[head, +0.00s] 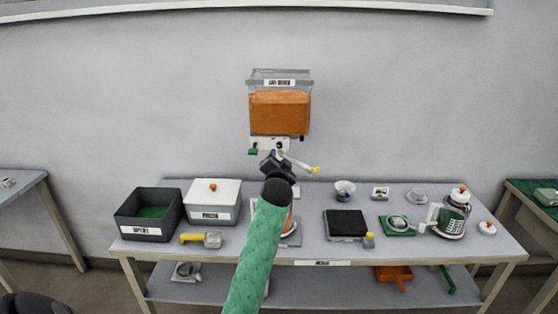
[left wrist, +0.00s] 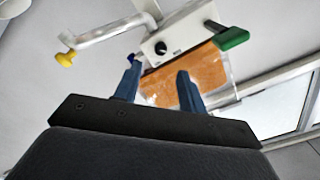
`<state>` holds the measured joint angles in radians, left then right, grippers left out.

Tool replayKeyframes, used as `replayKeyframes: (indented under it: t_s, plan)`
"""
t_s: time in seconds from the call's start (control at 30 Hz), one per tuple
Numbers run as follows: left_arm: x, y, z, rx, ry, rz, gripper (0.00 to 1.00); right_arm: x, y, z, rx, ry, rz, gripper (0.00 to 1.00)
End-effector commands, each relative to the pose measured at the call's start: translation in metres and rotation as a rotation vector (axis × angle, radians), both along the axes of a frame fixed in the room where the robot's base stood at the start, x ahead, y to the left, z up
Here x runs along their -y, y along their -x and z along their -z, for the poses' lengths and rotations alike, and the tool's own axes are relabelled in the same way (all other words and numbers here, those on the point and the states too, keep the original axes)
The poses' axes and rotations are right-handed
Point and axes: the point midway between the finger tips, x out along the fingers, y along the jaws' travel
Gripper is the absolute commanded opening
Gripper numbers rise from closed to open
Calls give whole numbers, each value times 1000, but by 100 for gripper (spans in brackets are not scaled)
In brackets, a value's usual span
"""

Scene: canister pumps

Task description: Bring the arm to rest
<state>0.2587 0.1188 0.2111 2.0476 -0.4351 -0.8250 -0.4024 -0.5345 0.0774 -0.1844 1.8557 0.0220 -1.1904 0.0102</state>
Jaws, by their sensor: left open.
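A wall-mounted canister (head: 280,112) with orange contents hangs above the table, with a white pump body below it. A white lever with a yellow tip (head: 316,170) sticks out to the right of the pump. A green handle (head: 253,151) is on its left. My left gripper (head: 273,160) is raised just below and in front of the pump, covering part of it. In the left wrist view the blue fingers of my left gripper (left wrist: 157,68) are apart with nothing held between them. The dark knob (left wrist: 161,48) and green handle (left wrist: 232,39) are beyond them. My right gripper is not in view.
The table (head: 320,190) below holds a dark bin (head: 129,228), a white lidded box (head: 190,215), a black-topped scale (head: 345,222), a small bowl (head: 344,187) and a glass jug (head: 455,213). My green arm hides part of the table's middle. Side tables stand left and right.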

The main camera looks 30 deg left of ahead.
Motion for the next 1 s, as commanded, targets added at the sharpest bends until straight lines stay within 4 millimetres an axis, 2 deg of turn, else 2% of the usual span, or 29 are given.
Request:
replayKeyframes:
  t_s: [0.43,0.57,0.67,0.77,1.0]
  plan:
    - [0,0,0,-1,0,1,41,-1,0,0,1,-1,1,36]
    - [7,6,15,-22,19,10,41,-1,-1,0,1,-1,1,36]
    - [21,20,42,-67,62,28,41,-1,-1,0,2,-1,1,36]
    - [42,42,81,-133,128,52,41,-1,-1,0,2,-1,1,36]
    - [97,111,172,-316,301,100,41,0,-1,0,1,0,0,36]
